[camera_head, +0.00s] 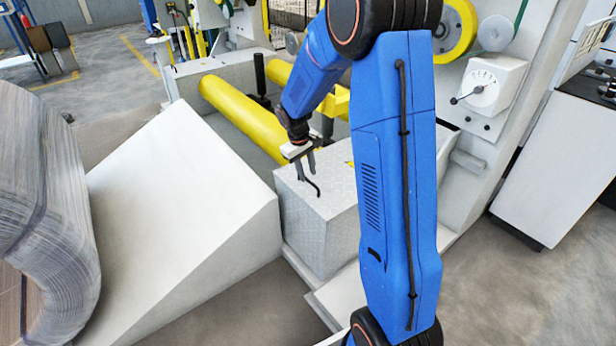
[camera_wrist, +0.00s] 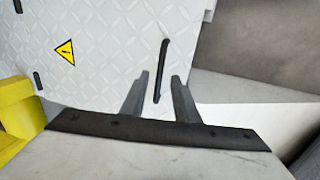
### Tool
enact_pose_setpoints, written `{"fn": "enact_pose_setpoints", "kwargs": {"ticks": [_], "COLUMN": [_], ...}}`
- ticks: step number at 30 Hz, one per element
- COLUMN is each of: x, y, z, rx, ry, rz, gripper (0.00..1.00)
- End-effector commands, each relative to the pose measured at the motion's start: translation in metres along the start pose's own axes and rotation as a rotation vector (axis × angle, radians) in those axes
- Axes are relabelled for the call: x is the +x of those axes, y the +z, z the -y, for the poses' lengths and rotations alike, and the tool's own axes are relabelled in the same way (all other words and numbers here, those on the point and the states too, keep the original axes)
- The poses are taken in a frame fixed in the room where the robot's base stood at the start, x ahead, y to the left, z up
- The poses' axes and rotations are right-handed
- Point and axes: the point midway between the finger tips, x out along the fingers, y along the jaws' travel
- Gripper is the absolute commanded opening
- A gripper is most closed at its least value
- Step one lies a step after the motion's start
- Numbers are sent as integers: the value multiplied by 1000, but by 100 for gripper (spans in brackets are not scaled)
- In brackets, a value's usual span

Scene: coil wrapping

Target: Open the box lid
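The box (camera_head: 325,235) is a grey metal box with a diamond-plate lid (camera_head: 325,185). In the wrist view the lid (camera_wrist: 110,50) fills the upper left, with a thin black handle (camera_wrist: 160,72) on it. The handle also shows in the head view (camera_head: 310,183). The lid looks shut. My gripper (camera_head: 301,172) is above the lid at the handle. In the wrist view my gripper's two fingers (camera_wrist: 160,85) stand apart, one on each side of the handle's lower end. I cannot tell whether they touch it.
Yellow rollers (camera_head: 245,118) lie behind the box. A white sloped block (camera_head: 180,220) stands left of it, with a wrapped coil (camera_head: 45,210) at far left. A white machine panel with a dial (camera_head: 487,88) stands at right. Floor is clear at lower right.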

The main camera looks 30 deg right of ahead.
Motion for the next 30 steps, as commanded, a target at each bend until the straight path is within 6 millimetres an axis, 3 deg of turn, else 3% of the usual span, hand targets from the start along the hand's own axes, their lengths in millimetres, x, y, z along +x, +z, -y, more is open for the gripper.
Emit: {"fn": "enact_pose_setpoints", "kwargs": {"ticks": [6, 17, 21, 30], "x": [21, 25, 25, 23], "y": [0, 0, 0, -2], "z": [0, 0, 0, -1], "rx": [0, 0, 0, 2], "ry": [0, 0, 0, -5], "rz": [0, 0, 0, -1], "gripper": [28, 28, 0, 0]}}
